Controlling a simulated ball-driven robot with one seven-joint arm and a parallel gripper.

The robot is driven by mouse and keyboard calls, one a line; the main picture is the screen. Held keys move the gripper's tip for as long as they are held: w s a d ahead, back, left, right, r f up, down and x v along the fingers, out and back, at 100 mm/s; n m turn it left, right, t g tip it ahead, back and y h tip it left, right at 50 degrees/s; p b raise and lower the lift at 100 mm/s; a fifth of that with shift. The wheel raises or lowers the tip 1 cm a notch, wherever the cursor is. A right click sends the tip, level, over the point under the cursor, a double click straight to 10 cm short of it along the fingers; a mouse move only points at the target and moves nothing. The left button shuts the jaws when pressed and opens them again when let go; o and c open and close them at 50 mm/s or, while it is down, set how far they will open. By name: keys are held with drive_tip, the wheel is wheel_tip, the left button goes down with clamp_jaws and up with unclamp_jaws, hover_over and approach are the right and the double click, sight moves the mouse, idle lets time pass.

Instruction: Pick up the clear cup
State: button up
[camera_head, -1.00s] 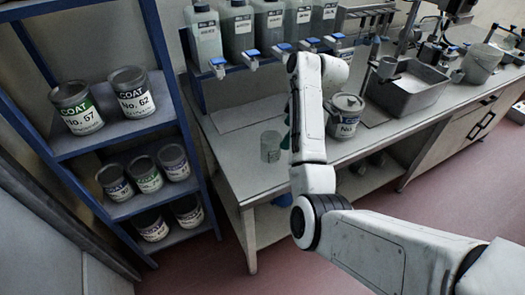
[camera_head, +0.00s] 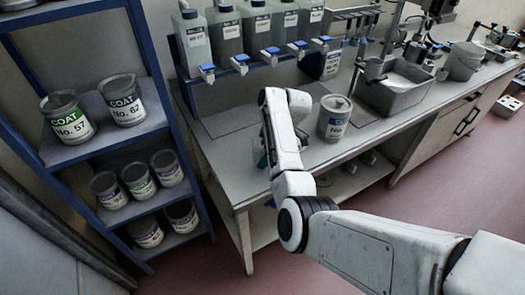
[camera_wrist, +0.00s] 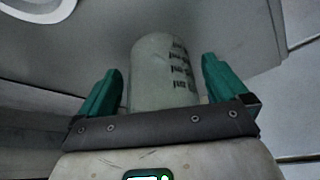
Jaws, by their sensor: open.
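The clear cup (camera_wrist: 165,72) stands between the two green fingers of my gripper (camera_wrist: 161,78) in the wrist view. It has a row of dark printed marks on its side. The fingers are open, with a gap visible on each side of the cup. In the head view my arm hides the cup, and only a bit of a green finger shows at the left edge of the arm, over the bench.
The workbench (camera_head: 222,168) is bare to the left of my arm. A labelled paint can (camera_head: 334,119) stands just right of the arm. Bottles with blue taps (camera_head: 227,38) line the back. A sink (camera_head: 403,92) lies further right. A blue shelf (camera_head: 75,150) with cans stands left.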

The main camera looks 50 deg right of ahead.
drive_tip(key=shift+w+f, duration=0.1)
drive_tip(key=shift+f, duration=0.15)
drive_tip(key=shift+c, duration=0.4)
drive_tip(key=c, duration=1)
drive_tip(key=shift+o, duration=0.2)
drive_tip(key=shift+r, duration=0.1)
